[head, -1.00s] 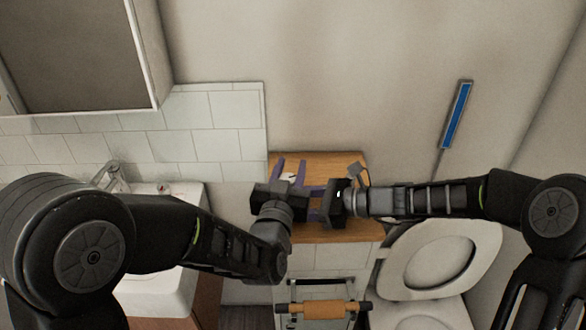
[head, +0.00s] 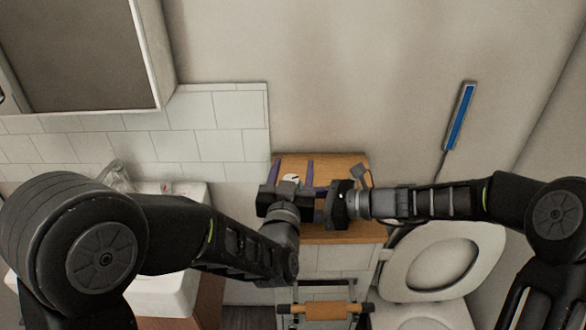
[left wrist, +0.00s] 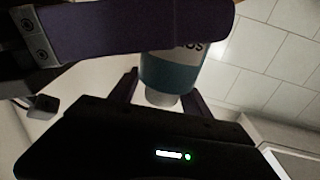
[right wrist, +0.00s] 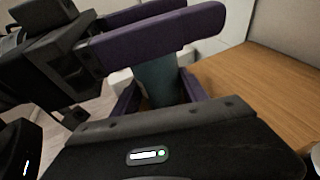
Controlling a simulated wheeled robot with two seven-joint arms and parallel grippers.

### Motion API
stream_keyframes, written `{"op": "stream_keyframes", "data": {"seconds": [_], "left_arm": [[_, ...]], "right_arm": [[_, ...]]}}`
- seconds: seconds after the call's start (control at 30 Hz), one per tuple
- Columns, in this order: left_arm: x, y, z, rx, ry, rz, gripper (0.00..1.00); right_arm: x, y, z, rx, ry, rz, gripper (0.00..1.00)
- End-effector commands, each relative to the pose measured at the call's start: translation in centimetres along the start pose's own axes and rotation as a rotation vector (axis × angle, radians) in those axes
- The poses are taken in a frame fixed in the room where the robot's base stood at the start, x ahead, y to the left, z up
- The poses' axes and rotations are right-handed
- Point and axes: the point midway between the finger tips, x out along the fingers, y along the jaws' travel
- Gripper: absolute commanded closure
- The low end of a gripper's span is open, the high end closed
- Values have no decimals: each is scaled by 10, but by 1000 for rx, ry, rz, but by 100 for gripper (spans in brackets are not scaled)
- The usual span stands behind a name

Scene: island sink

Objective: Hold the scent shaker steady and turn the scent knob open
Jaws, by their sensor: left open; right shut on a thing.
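The scent shaker is a small teal and white container; its pale top (head: 292,178) shows above the wooden cabinet top in the head view. Its teal body (left wrist: 172,68) and a white knob-like end (left wrist: 160,98) show in the left wrist view. My right gripper (head: 309,201) reaches in from the right and is shut on the shaker, whose teal side (right wrist: 158,80) lies between its purple fingers in the right wrist view. My left gripper (head: 293,170) is open, its purple fingers on either side of the shaker. Whether they touch it I cannot tell.
The wooden top (head: 345,165) is clear around the grippers, against the wall.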

Motion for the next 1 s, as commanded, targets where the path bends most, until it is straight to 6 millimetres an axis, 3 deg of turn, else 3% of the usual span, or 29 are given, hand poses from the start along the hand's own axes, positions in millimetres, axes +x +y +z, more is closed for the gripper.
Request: {"op": "stream_keyframes", "data": {"seconds": [0.27,0.7,1.0], "left_arm": [[-6,0,0,0,-1,0,44],[-68,1,0,-1,-1,2,44],[-75,0,0,0,0,0,44]], "right_arm": [[0,0,-1,1,1,0,71],[0,0,0,0,1,0,71],[0,0,0,0,0,0,71]]}}
